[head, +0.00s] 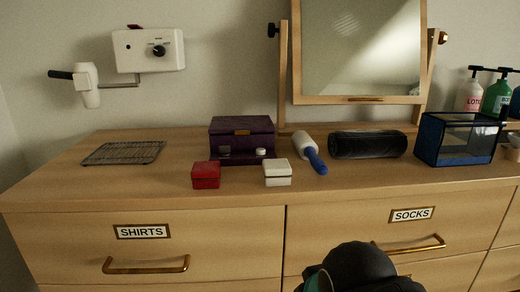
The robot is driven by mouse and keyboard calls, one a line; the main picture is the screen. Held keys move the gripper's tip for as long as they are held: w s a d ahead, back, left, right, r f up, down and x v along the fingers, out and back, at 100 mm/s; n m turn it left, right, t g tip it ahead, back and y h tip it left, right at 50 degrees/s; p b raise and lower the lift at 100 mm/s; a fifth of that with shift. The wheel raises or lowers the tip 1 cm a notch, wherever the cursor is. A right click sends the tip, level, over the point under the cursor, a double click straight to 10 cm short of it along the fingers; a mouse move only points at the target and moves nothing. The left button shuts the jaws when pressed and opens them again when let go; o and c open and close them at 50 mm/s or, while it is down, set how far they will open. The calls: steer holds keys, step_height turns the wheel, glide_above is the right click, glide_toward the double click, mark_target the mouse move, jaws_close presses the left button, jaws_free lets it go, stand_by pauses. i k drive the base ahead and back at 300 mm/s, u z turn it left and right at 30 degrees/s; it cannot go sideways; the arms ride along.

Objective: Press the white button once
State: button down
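A small white block (277,174) sits on the dresser top near its front edge, with a thin seam below its top. It is the white thing that looks most like a button, but I cannot tell whether its top is pressed. A similar red block (206,176) stands to its left, apart from it. A dark rounded part of my arm shows at the bottom, right of the middle, in front of the drawers. It is lower in the picture than the white block and apart from it. My gripper's fingers do not show.
A purple box (242,140) stands close behind both blocks. A blue-handled roller (310,152) and a black cylinder (368,145) lie to the right. A wire rack (124,153) lies left. A mirror (358,50) stands behind. The dresser's front strip (330,186) is clear.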

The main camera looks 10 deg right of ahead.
mark_target(261, 152)
steer(key=u, duration=2.05)
steer(key=k, duration=0.45)
steer(key=z, duration=1.15)
